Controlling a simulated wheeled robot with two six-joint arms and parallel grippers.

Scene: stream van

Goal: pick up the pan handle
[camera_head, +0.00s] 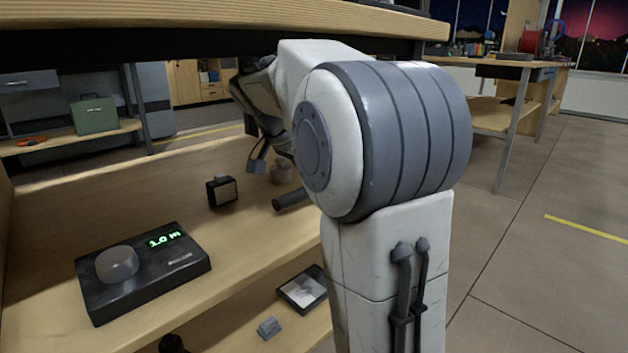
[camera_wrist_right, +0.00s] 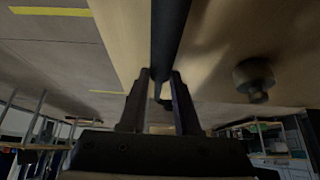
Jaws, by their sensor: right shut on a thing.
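The pan handle, a dark bar, runs up between the fingers of my right gripper (camera_wrist_right: 158,88) in the right wrist view (camera_wrist_right: 170,35). The right gripper is shut on it. In the head view a dark rounded stub (camera_head: 291,200), which looks like one end of the handle, sticks out beside my right arm over the wooden shelf. The right gripper (camera_head: 268,160) is partly hidden there behind my arm. The rest of the pan is not visible. My left gripper is not in view.
A grey round knob-like piece (camera_wrist_right: 255,78) stands near the gripper. A tabletop (camera_head: 200,14) hangs above. A lower shelf holds small items.

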